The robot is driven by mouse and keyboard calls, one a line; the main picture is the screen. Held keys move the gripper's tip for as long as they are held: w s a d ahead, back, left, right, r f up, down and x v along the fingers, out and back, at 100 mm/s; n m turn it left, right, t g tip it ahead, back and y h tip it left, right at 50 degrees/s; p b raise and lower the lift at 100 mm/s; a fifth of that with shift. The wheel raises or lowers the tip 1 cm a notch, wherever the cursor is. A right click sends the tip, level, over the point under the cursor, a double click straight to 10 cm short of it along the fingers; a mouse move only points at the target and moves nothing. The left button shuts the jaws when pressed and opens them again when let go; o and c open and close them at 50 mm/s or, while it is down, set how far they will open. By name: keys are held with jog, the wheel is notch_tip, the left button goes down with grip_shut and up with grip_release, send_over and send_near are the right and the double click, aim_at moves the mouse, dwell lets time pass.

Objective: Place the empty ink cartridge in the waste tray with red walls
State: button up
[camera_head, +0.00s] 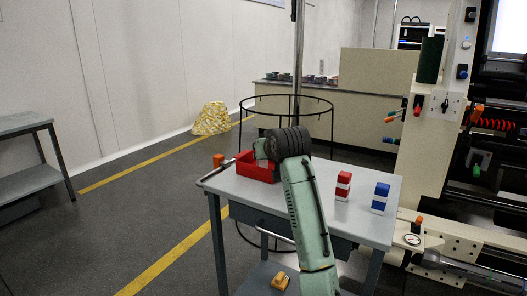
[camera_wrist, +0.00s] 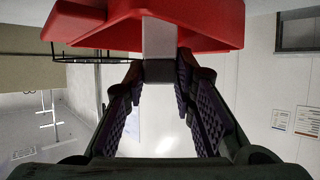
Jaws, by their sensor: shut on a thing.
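The red-walled tray (camera_head: 258,172) sits at the left end of the grey table. In the wrist view its red wall (camera_wrist: 90,25) fills the top. My gripper (camera_wrist: 158,75) is shut on a small block with a pale band and a dark grey end, the ink cartridge (camera_wrist: 159,38). The cartridge overlaps the red wall in the wrist view; I cannot tell whether it is inside the tray or just outside it. In the head view my gripper (camera_head: 262,150) is at the tray, and my wrist hides the cartridge and part of the tray.
A red-and-white block (camera_head: 343,186) and a blue-and-white block (camera_head: 380,198) stand upright on the table (camera_head: 310,215), right of my arm. An orange item (camera_head: 218,160) is at its left edge. A black wire ring frame (camera_head: 290,97) stands behind. Machinery (camera_head: 440,130) is at right.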

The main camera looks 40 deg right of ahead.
jog(key=shift+f, duration=0.2)
jog(key=o, duration=1)
jog(key=shift+c, duration=0.2)
jog(key=shift+r, duration=0.1)
jog(key=shift+r, duration=0.15)
jog(key=b+v, duration=0.1)
jog(key=v, duration=1.1)
jog(key=shift+b, duration=0.35)
